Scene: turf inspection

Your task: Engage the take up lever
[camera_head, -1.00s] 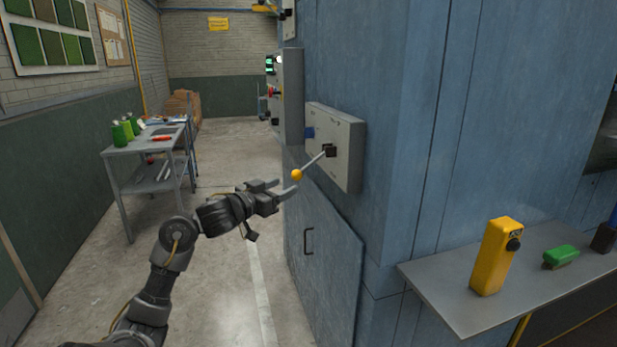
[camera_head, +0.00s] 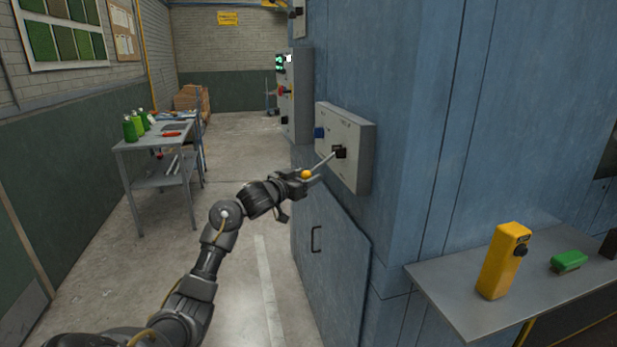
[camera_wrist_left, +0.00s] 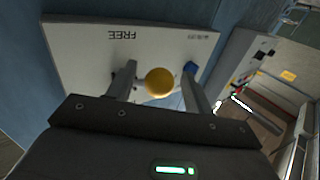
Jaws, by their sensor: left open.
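The take up lever (camera_head: 325,162) is a thin metal rod with a yellow ball knob (camera_head: 306,174). It sticks out to the lower left from a black pivot on a grey box (camera_head: 359,172) on the blue machine wall. My left gripper (camera_head: 305,175) is at the knob, with its fingers open. In the left wrist view the yellow knob (camera_wrist_left: 160,82) sits between the two spread fingers, with a gap on at least the left side. The box face (camera_wrist_left: 75,60) behind it carries the word FREE, upside down; a second label is too small to read. My right gripper is not in view.
A grey shelf (camera_head: 460,300) at the right holds a yellow device (camera_head: 503,262) and a green block (camera_head: 568,261). A control panel (camera_head: 297,98) is on the wall beyond the lever box. A workbench (camera_head: 150,143) with green bottles stands left. The floor between is clear.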

